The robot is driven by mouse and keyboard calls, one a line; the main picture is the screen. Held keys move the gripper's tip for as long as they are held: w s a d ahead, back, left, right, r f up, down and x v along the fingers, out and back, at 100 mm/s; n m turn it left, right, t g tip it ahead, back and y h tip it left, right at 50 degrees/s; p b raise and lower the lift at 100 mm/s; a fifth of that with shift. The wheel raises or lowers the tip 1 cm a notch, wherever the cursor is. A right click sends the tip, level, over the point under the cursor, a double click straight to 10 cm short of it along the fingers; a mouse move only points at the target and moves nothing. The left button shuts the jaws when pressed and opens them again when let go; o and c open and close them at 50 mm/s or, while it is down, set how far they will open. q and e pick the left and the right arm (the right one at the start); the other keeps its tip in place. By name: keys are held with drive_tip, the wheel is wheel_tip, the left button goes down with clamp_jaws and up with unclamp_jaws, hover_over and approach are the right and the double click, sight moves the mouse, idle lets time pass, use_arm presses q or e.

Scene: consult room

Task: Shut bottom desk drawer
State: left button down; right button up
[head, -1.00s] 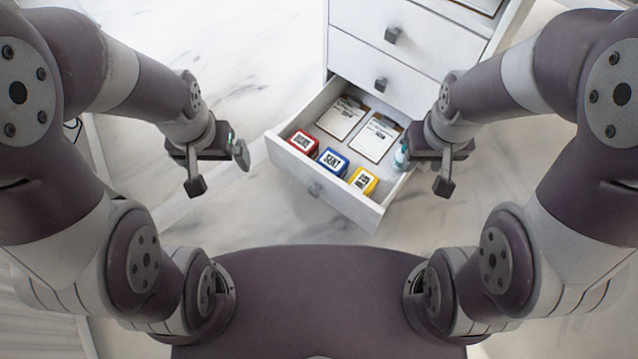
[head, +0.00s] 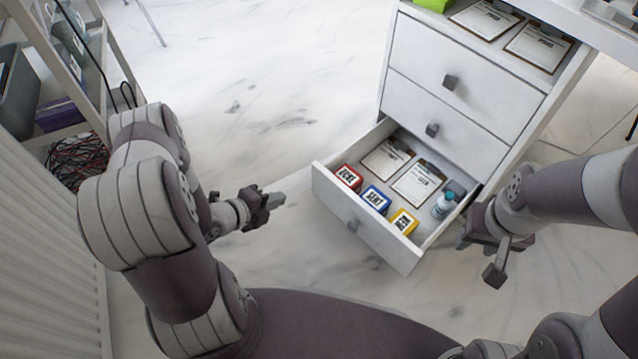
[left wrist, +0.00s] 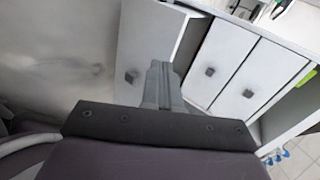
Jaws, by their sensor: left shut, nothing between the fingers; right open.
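The bottom desk drawer (head: 382,243) is pulled out of the white desk unit in the head view. It holds red, blue and yellow labelled boxes, two clipboards and a small bottle. Its grey knob (head: 354,226) is on the front panel. My left gripper (head: 277,199) is shut and empty, a little left of the drawer front and apart from it. In the left wrist view its fingers (left wrist: 160,82) overlap the drawer front (left wrist: 142,48), beside the knob (left wrist: 132,76). My right gripper (head: 498,258) is open and empty, just right of the drawer.
Two closed drawers (head: 455,105) sit above the bottom one. More clipboards (head: 486,18) lie on the shelf above them. A rack with cables (head: 76,158) stands at the left. The marble floor (head: 250,90) left of the desk is clear.

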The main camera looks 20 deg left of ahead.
use_arm(q)
drive_tip(key=m, duration=0.1)
drive_tip(key=b, duration=0.7)
approach(324, 176)
wheel_tip(324, 176, down, 4)
drive_tip(key=w+d+b, duration=0.1)
drive_tip(key=w, duration=0.1)
drive_tip(key=w+d, duration=0.1)
drive_tip(key=w, duration=0.1)
drive_tip(key=shift+w+d+r+b, duration=0.1)
drive_tip(key=shift+w+d+b, duration=0.15)
drive_tip(key=shift+b, duration=0.1)
drive_tip(key=shift+w+r, duration=0.1)
drive_tip(key=shift+r, duration=0.05)
use_arm(e)
wheel_tip(324, 176, down, 9)
drive_tip(key=shift+r, duration=0.15)
use_arm(q)
drive_tip(key=shift+d, duration=0.1)
use_arm(e)
drive_tip(key=shift+w, duration=0.15)
